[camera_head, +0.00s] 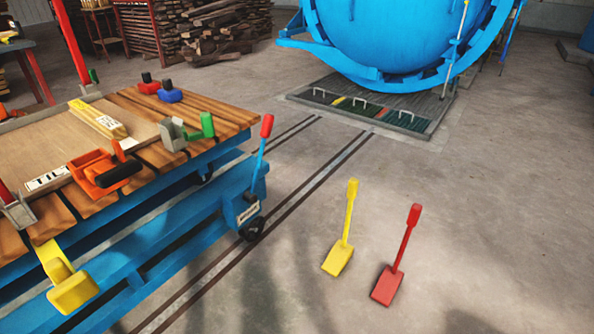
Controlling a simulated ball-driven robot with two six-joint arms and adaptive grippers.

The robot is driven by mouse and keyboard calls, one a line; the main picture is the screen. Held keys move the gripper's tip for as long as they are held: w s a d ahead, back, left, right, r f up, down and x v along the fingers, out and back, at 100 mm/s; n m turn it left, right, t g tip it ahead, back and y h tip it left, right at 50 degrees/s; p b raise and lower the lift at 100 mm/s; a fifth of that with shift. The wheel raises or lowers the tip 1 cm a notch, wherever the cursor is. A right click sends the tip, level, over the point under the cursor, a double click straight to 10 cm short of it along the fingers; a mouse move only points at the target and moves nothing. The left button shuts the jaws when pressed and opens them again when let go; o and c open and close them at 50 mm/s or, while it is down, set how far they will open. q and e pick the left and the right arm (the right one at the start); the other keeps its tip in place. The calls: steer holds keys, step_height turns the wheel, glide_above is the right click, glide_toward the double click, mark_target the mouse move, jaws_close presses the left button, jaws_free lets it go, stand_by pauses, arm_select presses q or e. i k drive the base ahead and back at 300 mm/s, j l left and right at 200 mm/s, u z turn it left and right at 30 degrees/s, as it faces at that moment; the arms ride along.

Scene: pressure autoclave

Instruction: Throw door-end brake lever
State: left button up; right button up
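A blue cart (130,270) with a slatted wooden top stands at the left. At its corner nearest the autoclave, a blue lever with a red grip (264,132) rises from a blue bracket with a white label (249,213). The lever stands nearly upright, leaning slightly right at the top. This looks like the door-end brake lever. A small dark wheel (252,229) shows below the bracket. Neither of my grippers is in view, and nothing covers the lever.
An orange clamp (101,174) sits on the cart.

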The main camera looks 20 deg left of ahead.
mark_target(250, 198)
steer(key=i+l+u, duration=0.2)
steer(key=u, duration=0.2)
steer(key=i+l+u, duration=0.15)
steer(key=u, duration=0.3)
steer(key=i+l, duration=0.15)
steer(key=l, duration=0.3)
steer(key=i+l+u, duration=0.15)
steer(key=l, duration=0.3)
steer(key=i+l, duration=0.15)
steer(key=l, duration=0.3)
steer(key=i+l+u, duration=0.1)
steer(key=l, duration=0.4)
steer(key=i+l+u, duration=0.1)
steer(key=l, duration=0.35)
steer(key=i+l, duration=0.2)
steer(key=l, duration=0.3)
